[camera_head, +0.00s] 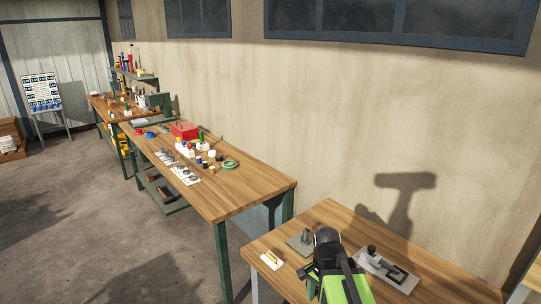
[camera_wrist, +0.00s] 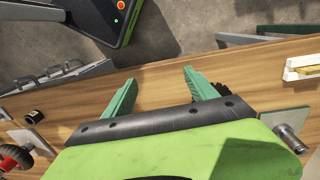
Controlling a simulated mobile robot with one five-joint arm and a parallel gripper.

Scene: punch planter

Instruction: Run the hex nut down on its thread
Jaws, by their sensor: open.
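My gripper (camera_wrist: 158,82) is open, with its two green fingers spread over bare wood in the wrist view and nothing between them. In the head view my arm reaches over the near table. A grey stud (camera_wrist: 288,136) stands on a plate at the right of the wrist view, beside my gripper; the same stud appears upright on a square grey plate (camera_head: 296,246) in the head view. I cannot make out a separate hex nut or the thread. A small dark jagged shape (camera_wrist: 222,89) shows beside the right finger; I cannot tell what it is.
A white tray with a brass piece (camera_head: 271,258) lies at the near table's left edge. A grey slotted plate (camera_head: 395,274) with a black knob lies right of my arm. A red knob (camera_wrist: 14,158) shows at lower left. A longer bench (camera_head: 240,192) with parts stands beyond.

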